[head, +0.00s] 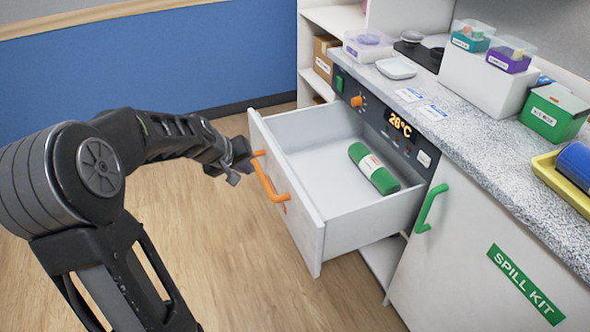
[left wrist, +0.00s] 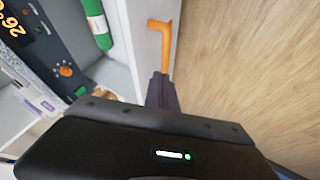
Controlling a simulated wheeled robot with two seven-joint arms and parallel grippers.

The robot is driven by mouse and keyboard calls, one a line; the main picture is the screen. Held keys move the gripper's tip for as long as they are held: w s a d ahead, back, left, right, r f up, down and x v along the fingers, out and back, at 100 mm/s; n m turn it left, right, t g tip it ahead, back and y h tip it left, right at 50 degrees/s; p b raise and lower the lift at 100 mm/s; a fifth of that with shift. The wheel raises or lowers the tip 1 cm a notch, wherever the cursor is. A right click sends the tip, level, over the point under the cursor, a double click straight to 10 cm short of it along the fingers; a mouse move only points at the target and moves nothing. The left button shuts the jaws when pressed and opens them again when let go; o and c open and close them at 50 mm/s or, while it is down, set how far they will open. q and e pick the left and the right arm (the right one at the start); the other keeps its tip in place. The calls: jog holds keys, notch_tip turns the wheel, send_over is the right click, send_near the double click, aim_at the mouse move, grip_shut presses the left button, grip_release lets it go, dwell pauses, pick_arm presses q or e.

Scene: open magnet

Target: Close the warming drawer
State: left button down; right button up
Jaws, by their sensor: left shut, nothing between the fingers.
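The warming drawer (head: 318,215) is pulled well out of the white cabinet, under a dark control panel (head: 396,122) reading 26°C. Its front carries an orange handle (head: 267,180), which also shows in the left wrist view (left wrist: 163,42). A green roll with a pale label (head: 374,168) lies inside the drawer. My left gripper (head: 241,166) is shut and empty, at the outer side of the drawer front near the handle's far end. In the left wrist view its dark fingers (left wrist: 161,92) overlap the handle's end; I cannot tell whether they touch. My right gripper is not in view.
The speckled counter (head: 450,130) above holds boxes, a white dish and a yellow tray (head: 548,170). A cabinet door with a green handle (head: 431,208) and a SPILL KIT label is to the right. Wooden floor (head: 240,280) before the drawer is clear.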

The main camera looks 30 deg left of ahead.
pick_arm(q)
jog(key=shift+s+d, duration=0.15)
jog(key=shift+f, duration=0.1)
jog(key=p, duration=0.1)
send_near(281, 177)
jog(key=x, duration=0.4)
jog(key=shift+s+a+f, duration=0.25)
jog(key=shift+a+f, duration=0.05)
jog(key=shift+w+d+f, duration=0.1)
jog(key=shift+w+d, duration=0.1)
jog(key=shift+w, duration=0.2)
jog(key=shift+w+d, duration=0.1)
